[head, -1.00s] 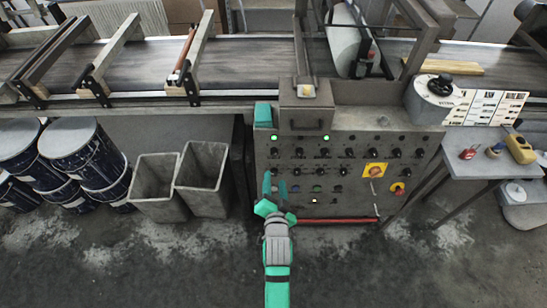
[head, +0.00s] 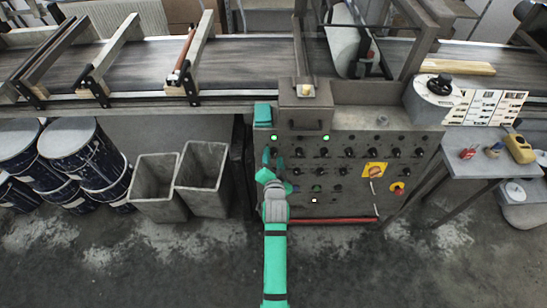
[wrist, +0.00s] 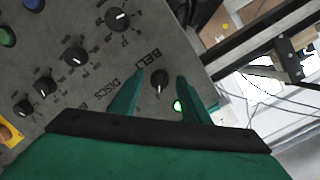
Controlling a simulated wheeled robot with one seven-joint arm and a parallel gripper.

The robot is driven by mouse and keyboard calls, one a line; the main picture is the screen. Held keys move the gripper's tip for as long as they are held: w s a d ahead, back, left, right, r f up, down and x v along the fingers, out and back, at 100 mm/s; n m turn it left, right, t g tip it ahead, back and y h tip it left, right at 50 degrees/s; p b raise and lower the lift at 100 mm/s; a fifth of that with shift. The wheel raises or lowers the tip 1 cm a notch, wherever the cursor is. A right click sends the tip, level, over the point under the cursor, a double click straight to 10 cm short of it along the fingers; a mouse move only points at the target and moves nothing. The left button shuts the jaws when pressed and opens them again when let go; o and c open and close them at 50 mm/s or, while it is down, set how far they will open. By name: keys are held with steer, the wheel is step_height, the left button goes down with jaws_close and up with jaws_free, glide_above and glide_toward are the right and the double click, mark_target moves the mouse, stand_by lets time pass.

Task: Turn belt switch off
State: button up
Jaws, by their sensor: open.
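The belt switch (wrist: 159,84) is a black knob with a white mark, beside the printed word BELT on the grey control panel (head: 345,208). In the wrist view my gripper (wrist: 160,76) is open, with one green finger on each side of this knob. Whether the fingers touch it I cannot tell. A lit green lamp (wrist: 178,106) shows close to the right finger. In the head view my gripper (head: 273,157) is at the upper left of the panel, below a lit green lamp (head: 274,138); there it hides the knob.
Similar black knobs (wrist: 119,19) sit close by in rows. A red emergency button (head: 397,188) and a yellow-plated switch (head: 375,171) are on the panel's right. The conveyor belt (head: 240,58) runs behind. Grey bins (head: 203,180) stand left; a table (head: 480,165) stands right.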

steer(key=shift+w, duration=0.25)
steer(key=c, duration=1.1)
steer(key=shift+o, duration=0.2)
steer(key=shift+n, duration=0.3)
steer(key=n+h, duration=0.1)
steer(key=n, duration=0.4)
steer(key=shift+a+f, duration=0.1)
steer(key=n+h, duration=0.1)
steer(key=n, duration=0.4)
steer(key=shift+n, duration=0.3)
